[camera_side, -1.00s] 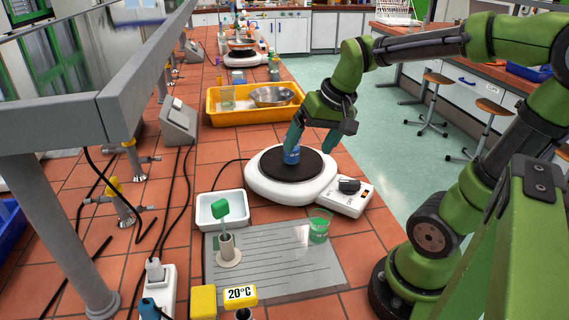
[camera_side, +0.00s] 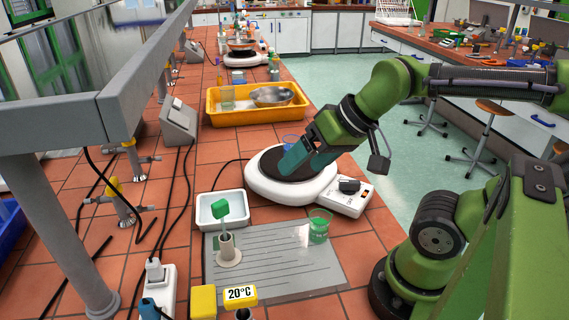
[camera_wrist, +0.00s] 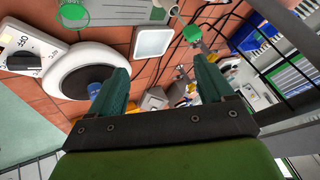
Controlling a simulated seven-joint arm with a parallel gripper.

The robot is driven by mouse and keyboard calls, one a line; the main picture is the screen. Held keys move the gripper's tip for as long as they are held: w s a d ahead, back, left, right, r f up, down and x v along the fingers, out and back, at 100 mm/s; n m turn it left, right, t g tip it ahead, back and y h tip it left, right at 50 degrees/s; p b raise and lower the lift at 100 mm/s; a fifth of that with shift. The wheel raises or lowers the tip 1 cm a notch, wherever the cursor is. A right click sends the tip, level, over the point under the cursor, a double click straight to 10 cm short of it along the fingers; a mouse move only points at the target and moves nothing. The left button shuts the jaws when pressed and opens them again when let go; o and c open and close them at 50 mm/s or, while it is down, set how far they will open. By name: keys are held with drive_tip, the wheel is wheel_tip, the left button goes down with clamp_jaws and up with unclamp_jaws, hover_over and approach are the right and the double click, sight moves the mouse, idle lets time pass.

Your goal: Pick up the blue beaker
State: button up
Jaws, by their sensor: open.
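The blue beaker (camera_side: 290,139) stands on the dark top of the white hot plate (camera_side: 262,190). In the side view only its upper part shows behind my gripper (camera_side: 298,168). My gripper's fingers are apart and tilted down to the left, over the plate in front of the beaker. In the wrist view the beaker (camera_wrist: 94,89) is a small blue patch by the left finger, partly hidden by it. It is not between the fingertips of my gripper (camera_wrist: 160,68). I cannot tell whether a finger touches it.
A beaker of green liquid (camera_side: 319,227) stands on a grey mat (camera_side: 270,275) in front. A white tray (camera_side: 207,218) and a holder with a green block (camera_side: 220,208) are at left. A yellow tray (camera_side: 225,118) lies behind, and a metal rail (camera_side: 140,80) runs along the left.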

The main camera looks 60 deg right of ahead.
drive_tip(key=w+d+r+n+g+h, duration=0.1)
drive_tip(key=w+d+n+g, duration=0.2)
drive_tip(key=w+d, duration=0.7)
drive_tip(key=w+d+n+g+h, duration=0.15)
drive_tip(key=w+d, duration=0.45)
drive_tip(key=d, duration=0.8)
drive_tip(key=shift+n+g+y, duration=0.35)
drive_tip(key=shift+g, duration=0.1)
drive_tip(key=f, duration=0.5)
drive_tip(key=w+f, duration=0.1)
drive_tip(key=f, duration=0.4)
drive_tip(key=w+f, duration=0.1)
drive_tip(key=f, duration=0.5)
drive_tip(key=shift+w+a+f, duration=0.1)
drive_tip(key=shift+w+a, duration=0.05)
drive_tip(key=shift+w, duration=0.05)
drive_tip(key=c, duration=1.1)
